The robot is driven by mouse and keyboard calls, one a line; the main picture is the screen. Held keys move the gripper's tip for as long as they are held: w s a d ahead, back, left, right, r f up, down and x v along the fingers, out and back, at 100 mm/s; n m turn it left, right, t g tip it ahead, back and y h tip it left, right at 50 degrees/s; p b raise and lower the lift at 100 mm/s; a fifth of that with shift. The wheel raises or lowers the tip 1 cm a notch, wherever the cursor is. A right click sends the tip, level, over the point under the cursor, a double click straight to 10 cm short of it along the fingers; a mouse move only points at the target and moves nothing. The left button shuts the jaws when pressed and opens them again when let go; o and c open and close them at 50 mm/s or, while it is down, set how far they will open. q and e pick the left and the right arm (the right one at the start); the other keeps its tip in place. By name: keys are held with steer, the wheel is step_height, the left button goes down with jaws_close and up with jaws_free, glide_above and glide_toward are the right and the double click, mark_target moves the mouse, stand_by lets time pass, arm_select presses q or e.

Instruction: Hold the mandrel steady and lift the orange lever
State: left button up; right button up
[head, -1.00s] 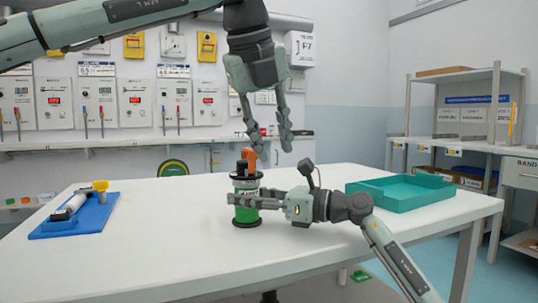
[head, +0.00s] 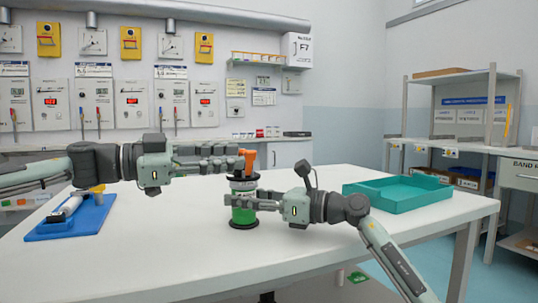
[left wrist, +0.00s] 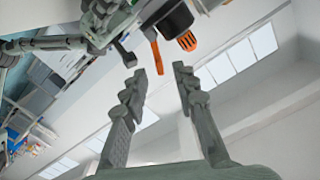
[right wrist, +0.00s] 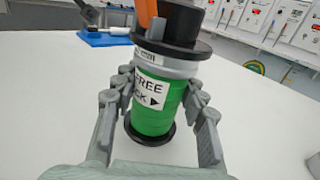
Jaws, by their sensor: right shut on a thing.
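The mandrel (head: 243,216) stands upright on the table, a green-wrapped spool with black flanges and a white label; it also shows in the right wrist view (right wrist: 155,115). My right gripper (head: 240,200) is shut around its middle from the right, one finger on each side. The orange lever (head: 248,159) is at the mandrel's top. In the left wrist view the lever (left wrist: 156,57) shows beyond and between my left fingertips, beside an orange ribbed knob (left wrist: 188,41). My left gripper (head: 238,164) is open and level, its fingertips close to the lever. I cannot tell whether they touch it.
A blue tray (head: 50,235) with a white roller and a yellow-topped piece lies at the table's left. An empty teal tray (head: 395,206) lies at the right. The white table (head: 330,250) is clear in front. Wall panels and a shelf stand behind.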

mark_target(255, 154)
arm_select(q)
steer(key=x, duration=0.9)
steer(key=shift+a, duration=0.1)
jaws_close()
